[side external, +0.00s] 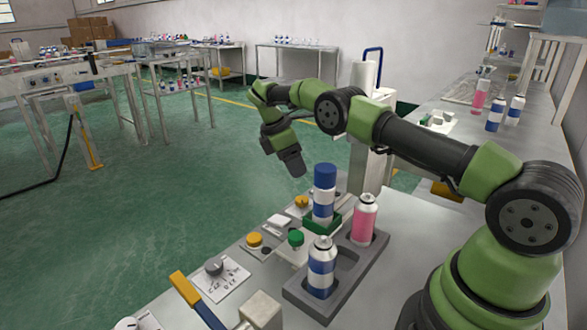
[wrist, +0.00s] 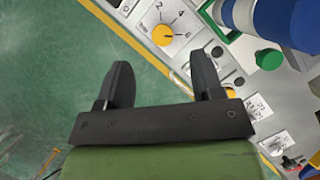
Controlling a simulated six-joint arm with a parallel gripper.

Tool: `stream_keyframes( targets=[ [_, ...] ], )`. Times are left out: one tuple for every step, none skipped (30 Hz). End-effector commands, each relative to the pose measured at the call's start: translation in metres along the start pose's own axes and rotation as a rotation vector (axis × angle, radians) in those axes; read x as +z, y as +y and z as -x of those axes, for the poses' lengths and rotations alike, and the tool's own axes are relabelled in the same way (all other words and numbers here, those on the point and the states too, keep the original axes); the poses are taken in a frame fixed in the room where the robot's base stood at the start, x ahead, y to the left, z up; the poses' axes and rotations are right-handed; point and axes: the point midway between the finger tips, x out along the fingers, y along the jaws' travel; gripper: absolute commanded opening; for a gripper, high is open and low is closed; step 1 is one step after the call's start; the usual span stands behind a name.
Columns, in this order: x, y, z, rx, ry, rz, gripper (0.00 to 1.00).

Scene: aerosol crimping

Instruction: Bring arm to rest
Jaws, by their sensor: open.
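My gripper (wrist: 162,82) is open and empty in the wrist view, its two dark fingers spread apart over the edge of the control panel. In the side view my gripper (side external: 296,170) hangs in the air, tilted downward, above and left of the blue-capped can (side external: 323,195), apart from it. That can stands upright in a green holder (side external: 322,222). A pink can (side external: 363,218) and a blue-and-white can (side external: 321,267) stand upright in the grey tray (side external: 346,266).
The panel carries a yellow knob (wrist: 163,35), a green button (side external: 296,238), a grey dial (side external: 214,267) and a blue-and-yellow lever (side external: 197,298). A white column (side external: 366,140) stands behind the arm. More cans (side external: 495,114) stand on the right bench. Open floor lies left.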

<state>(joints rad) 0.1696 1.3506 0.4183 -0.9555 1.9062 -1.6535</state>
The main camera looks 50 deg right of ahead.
Motion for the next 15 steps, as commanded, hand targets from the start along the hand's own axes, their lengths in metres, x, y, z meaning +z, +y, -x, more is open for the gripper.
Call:
stream_keyframes(
  targets=[
    [0.000,0.000,0.000,0.000,0.000,0.000,0.61],
    [0.000,0.000,0.000,0.000,0.000,0.000,0.61],
    [0.000,0.000,0.000,0.000,0.000,0.000,0.61],
    [0.000,0.000,0.000,0.000,0.000,0.000,0.61],
    [0.000,0.000,0.000,0.000,0.000,0.000,0.61],
    [0.000,0.000,0.000,0.001,0.000,0.000,0.61],
    [0.000,0.000,0.001,0.001,0.001,-0.001,0.61],
    [0.000,0.000,0.003,0.003,0.003,-0.004,0.61],
    [0.001,0.000,0.006,0.006,0.008,-0.010,0.61],
    [0.001,0.000,0.011,0.010,0.014,-0.018,0.61],
    [0.002,-0.001,0.016,0.016,0.022,-0.027,0.61],
    [0.003,-0.002,0.026,0.023,0.037,-0.045,0.61],
    [0.005,-0.003,0.035,0.032,0.050,-0.062,0.61],
    [0.006,-0.005,0.045,0.039,0.068,-0.082,0.61],
    [0.009,-0.009,0.060,0.051,0.094,-0.113,0.61]
  ],
)
